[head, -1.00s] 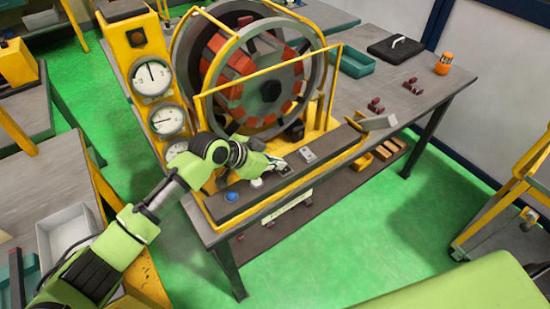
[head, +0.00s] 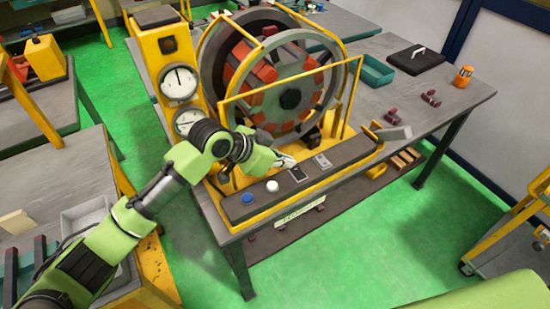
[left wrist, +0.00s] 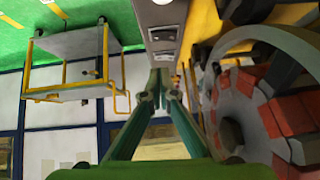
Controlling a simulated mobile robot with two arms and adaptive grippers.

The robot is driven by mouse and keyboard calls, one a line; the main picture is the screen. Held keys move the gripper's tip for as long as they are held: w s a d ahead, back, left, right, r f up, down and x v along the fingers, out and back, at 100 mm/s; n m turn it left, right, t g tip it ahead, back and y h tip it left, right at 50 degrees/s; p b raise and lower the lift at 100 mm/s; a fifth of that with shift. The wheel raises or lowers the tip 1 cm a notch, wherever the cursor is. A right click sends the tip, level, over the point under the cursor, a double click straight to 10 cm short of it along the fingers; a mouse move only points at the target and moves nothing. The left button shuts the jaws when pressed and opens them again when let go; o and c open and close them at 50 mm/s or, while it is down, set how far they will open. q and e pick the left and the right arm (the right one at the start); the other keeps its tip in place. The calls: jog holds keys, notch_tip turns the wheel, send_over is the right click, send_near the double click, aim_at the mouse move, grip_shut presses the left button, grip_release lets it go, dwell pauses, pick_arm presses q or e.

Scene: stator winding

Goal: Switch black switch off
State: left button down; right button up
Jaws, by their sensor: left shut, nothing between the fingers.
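The black switch (head: 298,174) is a dark rectangular plate on the long dark control panel (head: 240,212) at the front of the winding machine. Whether it is on or off is too small to tell. My left gripper (head: 284,162) is just behind and above the black switch, apart from it as far as I can see. Its fingers (left wrist: 160,88) are shut and empty in the left wrist view. The panel also shows in that view (left wrist: 162,55), with a dark switch plate (left wrist: 163,35) beyond the fingertips. My right gripper is not in view.
A white button (head: 272,186) and a blue button (head: 247,198) sit left of the black switch, and a grey switch (head: 322,160) sits right of it. A yellow frame (head: 222,118) and the large stator ring (head: 208,65) stand close behind the panel.

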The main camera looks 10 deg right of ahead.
pick_arm(q)
jog(key=b+v, duration=0.1)
jog(key=v, duration=0.4)
jog(key=shift+s, duration=0.1)
